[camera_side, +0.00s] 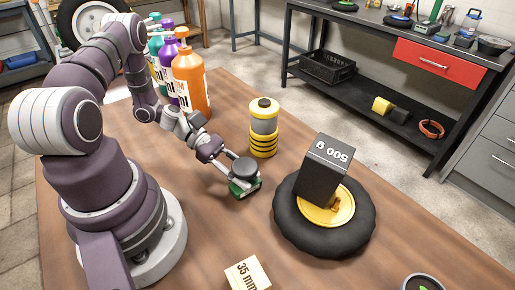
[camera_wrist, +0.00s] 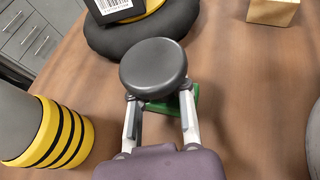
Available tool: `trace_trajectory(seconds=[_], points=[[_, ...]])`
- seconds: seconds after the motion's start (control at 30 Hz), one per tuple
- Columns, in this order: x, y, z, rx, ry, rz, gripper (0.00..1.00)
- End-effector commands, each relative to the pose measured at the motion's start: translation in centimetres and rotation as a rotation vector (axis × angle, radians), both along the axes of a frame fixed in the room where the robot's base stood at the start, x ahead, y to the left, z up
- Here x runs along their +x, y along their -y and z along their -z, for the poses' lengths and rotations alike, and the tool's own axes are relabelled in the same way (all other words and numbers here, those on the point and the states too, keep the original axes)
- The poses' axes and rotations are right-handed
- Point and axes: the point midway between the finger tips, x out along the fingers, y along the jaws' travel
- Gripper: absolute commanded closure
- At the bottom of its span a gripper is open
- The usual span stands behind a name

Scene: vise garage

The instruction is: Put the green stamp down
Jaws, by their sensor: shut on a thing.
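The green stamp (camera_side: 245,172) has a dark round knob on a green base. It is in my gripper (camera_side: 232,180), near the middle of the wooden table. In the wrist view, the stamp (camera_wrist: 153,68) shows mostly its knob, with part of the green base behind the right finger. The fingers of my gripper (camera_wrist: 158,100) are on either side of the stamp, below the knob. The stamp looks upright and at or very near the tabletop; I cannot tell if its base touches. The knob hides most of the base.
A wheel (camera_side: 286,224) carrying a black 500 g block (camera_side: 324,170) lies to the right. A yellow-and-black canister (camera_side: 264,128) stands behind the stamp, with bottles (camera_side: 191,82) farther back. A 35 mm wooden block (camera_side: 248,274) is in front. Bare table surrounds the stamp.

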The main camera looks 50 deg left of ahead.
Motion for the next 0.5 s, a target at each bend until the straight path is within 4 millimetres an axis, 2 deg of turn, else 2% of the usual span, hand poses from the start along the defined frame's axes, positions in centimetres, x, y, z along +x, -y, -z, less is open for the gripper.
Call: trace_trajectory(seconds=[0.17,0.5], points=[[0.1,-0.1,-1.0,0.002,0.003,-0.001,1.00],[0.0,0.0,-8.1,0.004,0.005,0.000,1.00]])
